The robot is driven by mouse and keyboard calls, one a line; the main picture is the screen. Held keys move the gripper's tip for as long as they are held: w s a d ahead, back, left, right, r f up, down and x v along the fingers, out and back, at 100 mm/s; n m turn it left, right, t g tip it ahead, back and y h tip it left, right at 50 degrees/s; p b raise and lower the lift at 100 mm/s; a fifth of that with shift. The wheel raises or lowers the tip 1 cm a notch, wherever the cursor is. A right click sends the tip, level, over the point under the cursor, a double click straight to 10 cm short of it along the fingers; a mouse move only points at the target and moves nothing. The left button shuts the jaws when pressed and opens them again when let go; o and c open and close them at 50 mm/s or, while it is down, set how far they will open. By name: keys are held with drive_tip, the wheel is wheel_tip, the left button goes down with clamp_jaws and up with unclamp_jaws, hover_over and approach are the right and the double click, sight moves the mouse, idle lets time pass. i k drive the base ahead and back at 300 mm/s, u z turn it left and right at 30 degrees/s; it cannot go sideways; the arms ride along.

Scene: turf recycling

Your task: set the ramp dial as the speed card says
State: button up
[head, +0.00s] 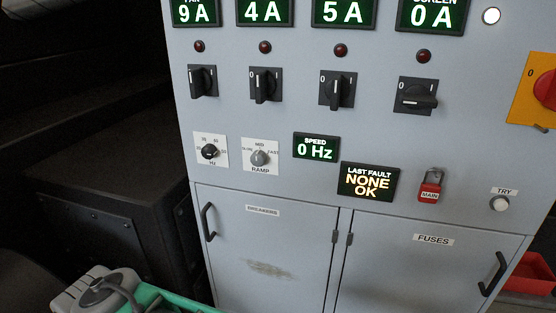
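The ramp dial (259,158) is a small grey knob on a white plate marked RAMP, on the front of the grey control cabinet. Its top mark looks like MID and its right mark like FAST; the left mark is too small to read surely. I cannot tell for sure which mark it points to. No speed card can be made out in this view. A SPEED display (316,148) to the right of the dial reads 0 Hz. My gripper is not in view.
A black Hz knob (209,151) sits left of the ramp dial. Rotary switches, including one (264,84) above it, line the panel. Breakers door (270,240) is shut below. A green-rimmed container (170,300) stands at lower left.

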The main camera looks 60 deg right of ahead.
sight(258, 158)
drive_tip(key=z, duration=1.4)
drive_tip(key=k, duration=1.2)
drive_tip(key=u, duration=0.95)
drive_tip(key=i, duration=0.8)
